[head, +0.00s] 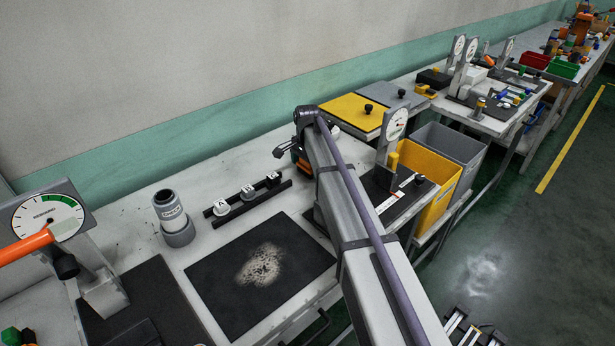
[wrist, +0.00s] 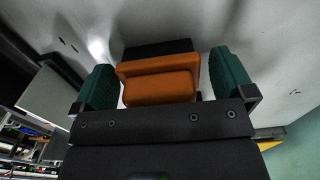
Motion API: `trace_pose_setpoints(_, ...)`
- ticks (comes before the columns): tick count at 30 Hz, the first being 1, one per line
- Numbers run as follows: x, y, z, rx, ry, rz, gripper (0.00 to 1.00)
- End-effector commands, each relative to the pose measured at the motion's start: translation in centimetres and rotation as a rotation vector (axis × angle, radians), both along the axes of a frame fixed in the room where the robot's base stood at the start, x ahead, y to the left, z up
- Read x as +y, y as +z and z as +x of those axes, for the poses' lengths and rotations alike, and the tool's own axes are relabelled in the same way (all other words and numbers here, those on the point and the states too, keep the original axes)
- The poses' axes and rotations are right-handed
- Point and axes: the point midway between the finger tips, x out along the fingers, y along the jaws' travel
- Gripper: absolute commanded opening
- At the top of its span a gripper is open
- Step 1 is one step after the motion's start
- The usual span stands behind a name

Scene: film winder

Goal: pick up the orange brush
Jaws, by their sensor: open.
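The orange brush (wrist: 158,80) lies between the two open fingers of my gripper (wrist: 165,88) in the wrist view. It has an orange block-shaped handle and a black part beyond it. Gaps show between the brush and the green finger pads on both sides. In the head view a small orange part of the brush (head: 304,166) shows beside my arm, on the bench near the wall. My arm hides most of it. My gripper (head: 287,150) shows only in part there, at the far end of the arm.
Left of the arm are a rack of small lettered pieces (head: 247,197), a grey cylinder in a holder (head: 172,215) and a black mat (head: 215,295) with pale dust. Yellow and grey bins (head: 440,180) stand at the bench's front.

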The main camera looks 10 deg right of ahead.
Motion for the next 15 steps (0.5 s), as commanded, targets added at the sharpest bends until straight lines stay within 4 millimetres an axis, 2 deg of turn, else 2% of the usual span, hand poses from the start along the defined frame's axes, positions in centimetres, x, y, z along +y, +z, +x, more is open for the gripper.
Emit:
trace_pose_setpoints(1,0.00,-1.06,0.00,0.000,0.000,0.000,1.00)
trace_pose_setpoints(7,0.00,-0.58,0.00,0.000,0.000,0.000,1.00)
trace_pose_setpoints(15,-0.01,-0.58,0.00,0.000,0.000,0.000,0.75)
